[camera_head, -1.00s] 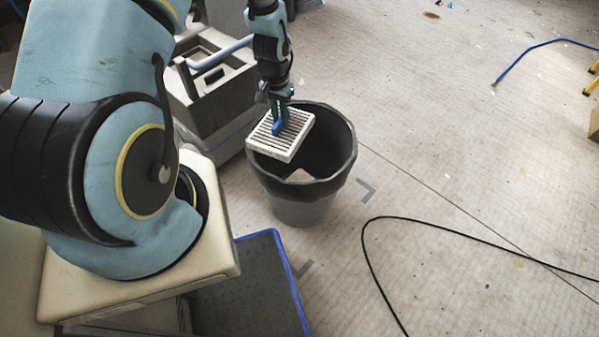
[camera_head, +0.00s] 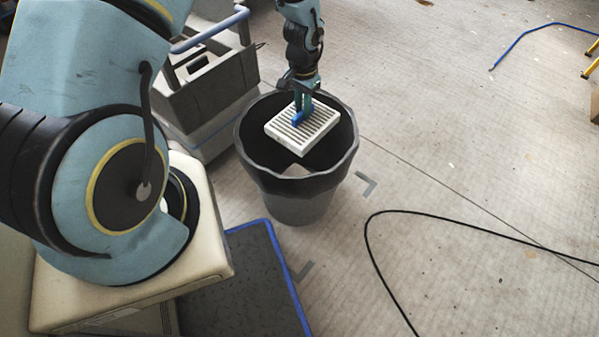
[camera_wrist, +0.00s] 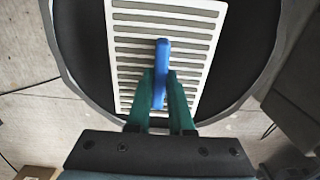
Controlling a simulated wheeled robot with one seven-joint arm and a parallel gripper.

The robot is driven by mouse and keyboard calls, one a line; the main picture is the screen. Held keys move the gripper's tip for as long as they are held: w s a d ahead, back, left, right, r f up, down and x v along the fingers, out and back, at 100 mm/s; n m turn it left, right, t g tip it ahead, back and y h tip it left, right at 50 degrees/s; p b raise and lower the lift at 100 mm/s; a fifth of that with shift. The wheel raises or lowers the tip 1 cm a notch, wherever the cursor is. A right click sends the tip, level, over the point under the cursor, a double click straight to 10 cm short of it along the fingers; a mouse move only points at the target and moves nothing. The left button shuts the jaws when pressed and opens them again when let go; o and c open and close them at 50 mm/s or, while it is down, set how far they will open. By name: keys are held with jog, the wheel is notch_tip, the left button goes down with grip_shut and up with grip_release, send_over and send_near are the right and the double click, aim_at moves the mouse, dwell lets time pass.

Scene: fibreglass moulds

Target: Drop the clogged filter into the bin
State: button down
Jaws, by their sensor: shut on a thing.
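The filter (camera_head: 316,128) is a white rectangular frame with dark slats and a blue handle (camera_head: 298,119). My gripper (camera_head: 301,112) is shut on the blue handle and holds the filter over the mouth of the bin (camera_head: 298,207). The bin is dark grey with a wide rim and stands upright on the floor. In the wrist view the filter (camera_wrist: 205,12) lies across the bin's dark opening, inside the outline of the rim (camera_wrist: 66,75). The green fingers (camera_wrist: 160,100) pinch the handle (camera_wrist: 161,60). Something light shows inside the bin below the filter.
A grey tool carrier (camera_head: 215,85) with a blue handle bar stands left of the bin. A dark mat (camera_head: 240,280) with a blue edge lies in front. A black cable (camera_head: 370,255) curves over the floor at right. The floor right of the bin is mostly clear.

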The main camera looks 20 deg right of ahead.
jog(key=shift+f, duration=0.2)
jog(key=c, duration=0.7)
grip_release()
jog(key=shift+c, duration=0.2)
notch_tip(320, 180, up, 11)
jog(key=p, duration=0.1)
